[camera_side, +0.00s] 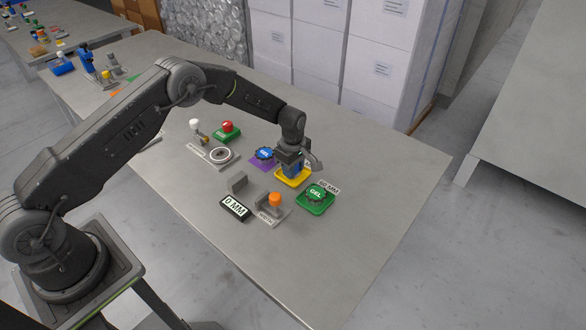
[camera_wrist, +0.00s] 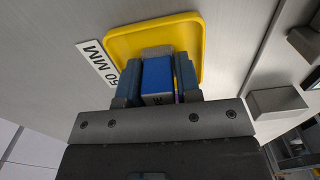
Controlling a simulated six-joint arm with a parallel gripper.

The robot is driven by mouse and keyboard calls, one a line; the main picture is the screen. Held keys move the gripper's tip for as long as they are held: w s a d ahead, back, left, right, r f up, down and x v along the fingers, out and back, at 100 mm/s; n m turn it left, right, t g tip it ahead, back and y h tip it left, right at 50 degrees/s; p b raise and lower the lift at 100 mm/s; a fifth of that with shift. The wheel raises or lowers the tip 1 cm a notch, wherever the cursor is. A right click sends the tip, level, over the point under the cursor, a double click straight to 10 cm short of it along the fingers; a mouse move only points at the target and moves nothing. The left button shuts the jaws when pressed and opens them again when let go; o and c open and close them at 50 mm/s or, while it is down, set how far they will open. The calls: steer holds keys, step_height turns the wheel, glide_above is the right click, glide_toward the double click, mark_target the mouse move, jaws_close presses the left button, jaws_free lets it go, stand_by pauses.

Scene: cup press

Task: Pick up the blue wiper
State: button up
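The blue wiper (camera_wrist: 157,77) shows in the wrist view as a blue block with a grey end, between my two fingers. My gripper (camera_wrist: 158,72) has one finger on each side of it, very close. A thin gap seems to show on the right side, and I cannot tell whether both fingers touch it. The yellow tray (camera_wrist: 190,32) lies right beyond the wiper. In the side view my gripper (camera_side: 291,168) is low over the yellow tray (camera_side: 283,180). The wiper is mostly hidden there by the gripper.
A green base with a green GEL knob (camera_side: 316,193) stands close to the right of my gripper. A blue knob on a purple base (camera_side: 264,154) is close on the left. An orange-topped part (camera_side: 275,200) stands in front. The table's right end (camera_side: 400,170) is clear.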

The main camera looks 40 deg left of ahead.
steer(key=shift+c, duration=0.8)
steer(key=shift+r, duration=0.15)
steer(key=shift+r, duration=0.3)
steer(key=r, duration=0.3)
steer(key=shift+s+a+r, duration=0.1)
steer(key=shift+a+r, duration=0.25)
steer(key=shift+r, duration=0.05)
steer(key=s+a+r, duration=0.5)
steer(key=a+r, duration=0.1)
steer(key=a, duration=0.3)
steer(key=shift+a+r, duration=0.15)
steer(key=shift+a, duration=0.25)
